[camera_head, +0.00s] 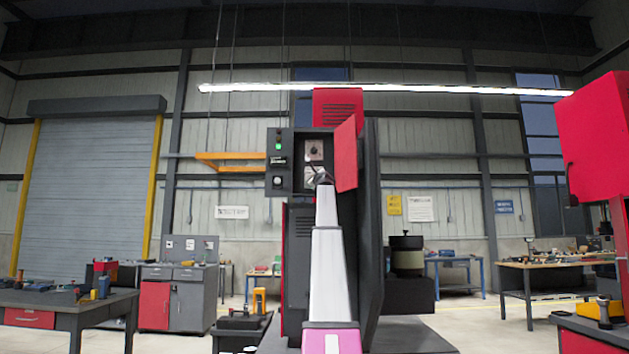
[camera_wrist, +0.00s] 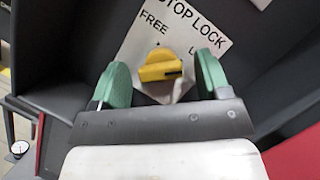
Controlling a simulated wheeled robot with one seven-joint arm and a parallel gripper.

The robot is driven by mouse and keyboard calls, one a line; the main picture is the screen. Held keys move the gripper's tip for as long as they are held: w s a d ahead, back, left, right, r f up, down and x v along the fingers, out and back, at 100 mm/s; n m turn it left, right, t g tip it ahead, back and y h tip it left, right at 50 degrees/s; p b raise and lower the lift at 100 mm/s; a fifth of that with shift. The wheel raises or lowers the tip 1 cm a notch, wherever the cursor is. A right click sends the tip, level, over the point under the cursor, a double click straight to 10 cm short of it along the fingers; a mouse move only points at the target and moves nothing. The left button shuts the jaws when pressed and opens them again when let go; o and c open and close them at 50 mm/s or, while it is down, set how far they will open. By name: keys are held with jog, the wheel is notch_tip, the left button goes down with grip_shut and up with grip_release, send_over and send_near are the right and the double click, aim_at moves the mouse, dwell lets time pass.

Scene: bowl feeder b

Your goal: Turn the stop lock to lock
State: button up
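The stop lock is a yellow knob (camera_wrist: 158,66) on a white plate (camera_wrist: 184,32) reading "STOP LOCK" and "FREE". A second word at the right begins with "L"; my right finger hides the rest. The knob's bar lies roughly level in the wrist view, with a dark mark at its right end. My gripper (camera_wrist: 163,74) is open, with one green finger on each side of the knob and a gap on both sides. In the head view my gripper (camera_head: 318,177) is at the open compartment of the machine cabinet, and the knob cannot be made out.
A red door (camera_head: 346,154) stands open right of the compartment. A dark control panel (camera_head: 279,162) with a green light is at its left. Dark walls (camera_wrist: 265,45) surround the plate. A dark round bowl (camera_head: 407,255) stands at the cabinet's right.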

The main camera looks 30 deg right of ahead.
jog(key=shift+s, duration=0.1)
jog(key=v, duration=1)
jog(key=shift+s+a+f, duration=0.15)
jog(key=shift+s, duration=0.1)
jog(key=shift+f, duration=0.1)
